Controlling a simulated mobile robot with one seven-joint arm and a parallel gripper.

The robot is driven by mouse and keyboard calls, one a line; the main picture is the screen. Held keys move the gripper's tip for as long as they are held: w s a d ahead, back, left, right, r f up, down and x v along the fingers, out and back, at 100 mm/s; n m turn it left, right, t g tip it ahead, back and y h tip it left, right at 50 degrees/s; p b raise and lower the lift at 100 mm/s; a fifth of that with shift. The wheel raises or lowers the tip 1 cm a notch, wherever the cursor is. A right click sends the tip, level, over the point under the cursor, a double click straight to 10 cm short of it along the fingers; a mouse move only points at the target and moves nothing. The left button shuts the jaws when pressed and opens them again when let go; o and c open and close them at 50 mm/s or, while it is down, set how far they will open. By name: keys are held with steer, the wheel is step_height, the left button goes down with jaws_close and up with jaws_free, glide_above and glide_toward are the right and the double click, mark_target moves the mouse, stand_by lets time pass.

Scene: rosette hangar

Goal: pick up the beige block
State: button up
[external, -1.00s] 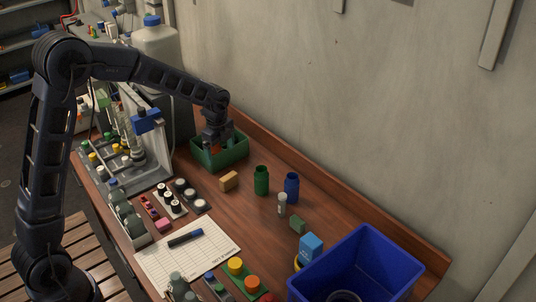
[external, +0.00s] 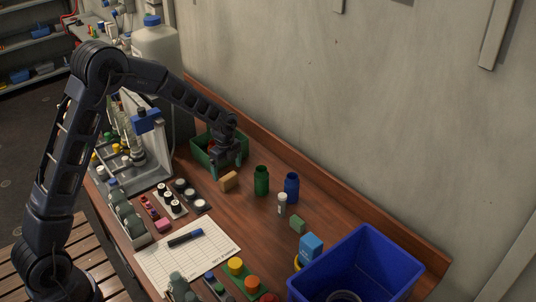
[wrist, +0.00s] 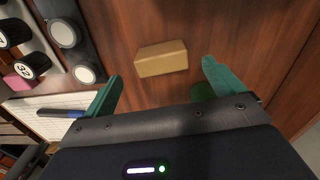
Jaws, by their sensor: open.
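The beige block (external: 228,181) lies on the wooden table, just in front of the green tray (external: 205,155). In the wrist view the beige block (wrist: 161,58) lies flat and slightly tilted, a little beyond and between the two teal fingertips. My gripper (external: 228,172) is open and empty, above the table close to the block, with its fingers pointing down; in the wrist view its fingers (wrist: 160,76) are spread wider than the block. Nothing covers the block in the wrist view.
A green bottle (external: 261,181) and a blue bottle (external: 291,187) stand right of the block. A rack of black-and-white cylinders (external: 172,200) and a paper sheet (external: 190,255) lie to the left and front. A blue bin (external: 365,265) stands at front right.

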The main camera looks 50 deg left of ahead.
mark_target(228, 176)
steer(key=shift+w+d+f, duration=0.1)
steer(key=shift+f, duration=2.25)
steer(key=c, duration=1.1)
steer(key=shift+o, duration=0.2)
steer(key=shift+r, duration=0.15)
